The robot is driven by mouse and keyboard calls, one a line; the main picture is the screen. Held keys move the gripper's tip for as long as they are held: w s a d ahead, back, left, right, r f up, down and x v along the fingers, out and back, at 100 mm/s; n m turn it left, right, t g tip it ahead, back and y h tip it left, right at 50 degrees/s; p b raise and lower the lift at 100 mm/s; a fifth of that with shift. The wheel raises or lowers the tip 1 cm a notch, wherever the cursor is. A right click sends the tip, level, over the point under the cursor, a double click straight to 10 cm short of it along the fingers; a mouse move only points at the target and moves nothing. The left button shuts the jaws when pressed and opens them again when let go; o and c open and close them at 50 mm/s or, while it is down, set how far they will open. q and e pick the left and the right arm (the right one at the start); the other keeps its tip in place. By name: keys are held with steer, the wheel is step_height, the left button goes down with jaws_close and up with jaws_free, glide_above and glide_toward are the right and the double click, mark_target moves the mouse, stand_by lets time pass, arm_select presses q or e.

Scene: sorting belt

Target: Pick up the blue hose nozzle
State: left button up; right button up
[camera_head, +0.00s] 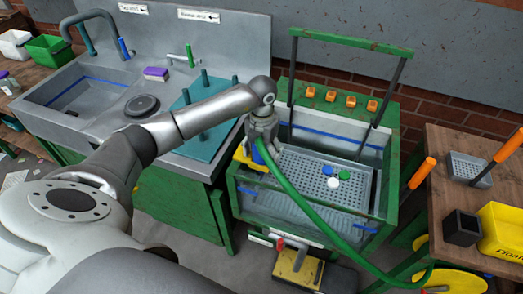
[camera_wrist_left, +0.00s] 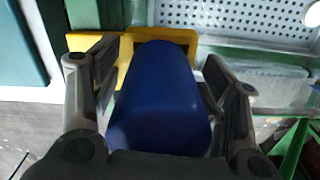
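The blue hose nozzle (camera_wrist_left: 160,98) fills the middle of the left wrist view, and a small part of it shows in the head view (camera_head: 258,151). It is at a yellow holder (camera_head: 242,157) on the left rim of the green-framed wash station. A green hose (camera_head: 300,203) runs from there down to the right. My left gripper (camera_wrist_left: 160,60) is around the nozzle, one finger on each side. Narrow gaps seem to show between the fingertips and the nozzle, so it looks open. My right gripper is not in view.
The green-framed wash basin (camera_head: 236,190) has a perforated tray (camera_head: 300,172) with blue, green and white round pieces. A steel sink (camera_head: 85,85) stands left. A wooden table (camera_head: 445,205) with a yellow bin (camera_head: 503,228) and dark cup (camera_head: 462,228) stands right.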

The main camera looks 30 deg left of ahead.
arm_select(q)
steer(key=c, duration=0.9)
steer(key=shift+o, duration=0.2)
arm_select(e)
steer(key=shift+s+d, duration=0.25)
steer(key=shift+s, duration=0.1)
arm_select(q)
steer(key=shift+r, duration=0.15)
